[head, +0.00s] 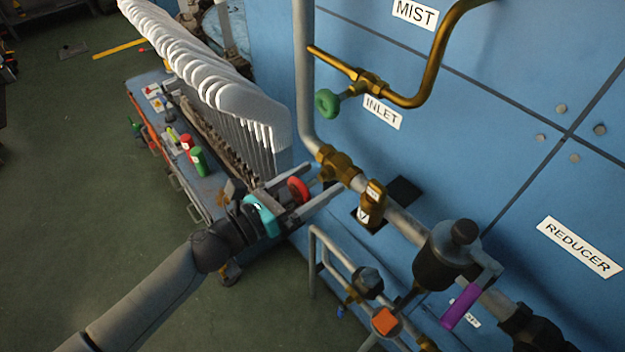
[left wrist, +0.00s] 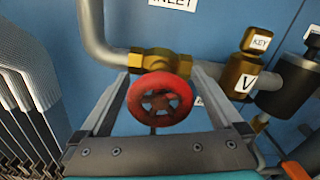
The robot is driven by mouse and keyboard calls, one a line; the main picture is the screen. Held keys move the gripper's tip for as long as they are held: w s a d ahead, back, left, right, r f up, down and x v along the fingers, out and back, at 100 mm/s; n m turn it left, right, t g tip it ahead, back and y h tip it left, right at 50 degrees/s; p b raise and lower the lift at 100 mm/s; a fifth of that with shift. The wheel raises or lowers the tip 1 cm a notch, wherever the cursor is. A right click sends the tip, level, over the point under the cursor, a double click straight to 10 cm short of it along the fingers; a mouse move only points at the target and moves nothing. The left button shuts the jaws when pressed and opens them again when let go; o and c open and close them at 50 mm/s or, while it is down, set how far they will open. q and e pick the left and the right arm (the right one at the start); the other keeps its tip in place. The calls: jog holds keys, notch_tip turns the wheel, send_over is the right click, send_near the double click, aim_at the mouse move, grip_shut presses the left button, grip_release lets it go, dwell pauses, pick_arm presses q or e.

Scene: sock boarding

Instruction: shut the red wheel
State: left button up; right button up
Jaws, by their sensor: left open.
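The red wheel (head: 298,190) sits on a brass valve (head: 337,164) in the grey pipe on the blue panel. In the left wrist view the red wheel (left wrist: 160,99) is round and spoked, in front of the brass valve body (left wrist: 160,63). My left gripper (head: 322,182) is open, with one finger on each side of the wheel. In the left wrist view its fingers (left wrist: 164,80) stand left and right of the rim; I cannot tell whether they touch it. My right gripper is not in view.
A green wheel (head: 327,102) is above, by the INLET label (head: 382,111). A dark reducer body (head: 440,258) with a purple handle (head: 460,306) is at right. White sock boards (head: 250,112) stand close left. Open floor (head: 90,200) lies further left.

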pick_arm(q)
jog(key=c, duration=1.3)
jog(key=shift+m, duration=0.4)
jog(key=m+b, duration=0.1)
jog(key=m, duration=0.2)
jog(key=shift+f, duration=0.1)
jog(key=shift+m+b, duration=0.55)
jog(key=shift+m, duration=1.15)
jog(key=o, duration=1.3)
